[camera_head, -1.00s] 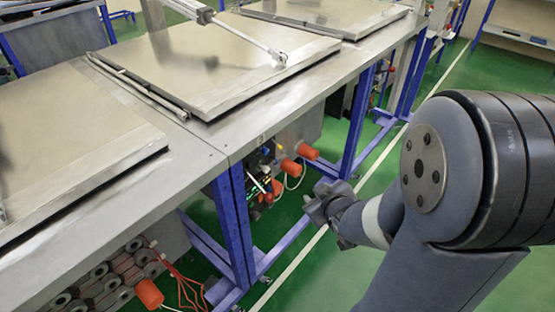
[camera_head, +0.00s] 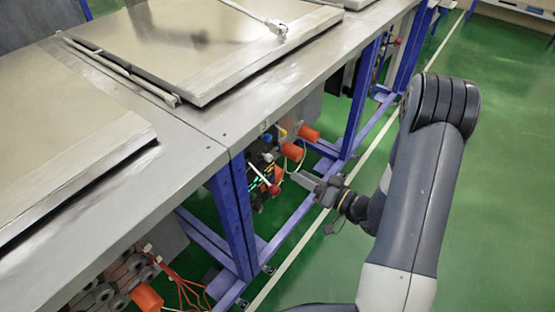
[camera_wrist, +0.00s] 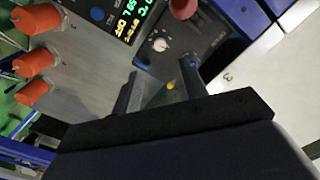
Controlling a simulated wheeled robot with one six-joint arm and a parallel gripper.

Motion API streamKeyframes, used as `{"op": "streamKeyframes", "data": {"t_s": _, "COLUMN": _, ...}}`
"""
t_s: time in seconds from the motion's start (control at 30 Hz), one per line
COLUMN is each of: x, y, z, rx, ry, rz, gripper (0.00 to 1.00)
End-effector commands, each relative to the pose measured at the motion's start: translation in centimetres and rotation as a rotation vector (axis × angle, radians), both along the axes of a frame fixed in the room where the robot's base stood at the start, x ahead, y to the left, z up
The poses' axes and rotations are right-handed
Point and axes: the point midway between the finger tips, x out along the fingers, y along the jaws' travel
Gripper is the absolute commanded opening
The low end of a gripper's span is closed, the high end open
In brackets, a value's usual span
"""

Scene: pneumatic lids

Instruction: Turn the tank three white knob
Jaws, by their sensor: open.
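A small white knob (camera_wrist: 160,44) sits on a dark control panel (camera_wrist: 205,35) in the wrist view, with dial marks around it. My gripper (camera_wrist: 160,84) is open and empty; its two dark fingers point at the panel, and the knob lies beyond the fingertips, apart from them. A mark that looks like a 3 shows on the pale surface (camera_wrist: 245,95) to the right. In the head view my gripper (camera_head: 318,184) is beside the bench, to the right of the panel area (camera_head: 262,172); the knob is too small to make out there.
A red button (camera_wrist: 183,8) and a lit display (camera_wrist: 122,25) are near the knob. Several orange plugs (camera_wrist: 38,60) stick out at the left. In the head view, a blue bench leg (camera_head: 232,220) stands left of the panel; green floor (camera_head: 480,200) is clear at right.

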Motion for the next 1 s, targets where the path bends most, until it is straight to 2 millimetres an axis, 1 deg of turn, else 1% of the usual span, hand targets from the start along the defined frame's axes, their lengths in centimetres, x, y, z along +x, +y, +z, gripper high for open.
{"op": "streamKeyframes", "data": {"t_s": 0.3, "x": 3.1, "y": 4.2, "z": 0.1, "rx": -0.002, "ry": -0.003, "rz": 0.004, "gripper": 0.41}}
{"op": "streamKeyframes", "data": {"t_s": 0.5, "x": 4.9, "y": 6.5, "z": 0.1, "rx": -0.003, "ry": -0.003, "rz": 0.003, "gripper": 0.41}}
{"op": "streamKeyframes", "data": {"t_s": 0.7, "x": 5.9, "y": 7.6, "z": 0.0, "rx": -0.003, "ry": -0.002, "rz": -0.002, "gripper": 0.41}}
{"op": "streamKeyframes", "data": {"t_s": 1.0, "x": 6.0, "y": 7.8, "z": 0.0, "rx": -0.003, "ry": -0.002, "rz": -0.003, "gripper": 0.41}}
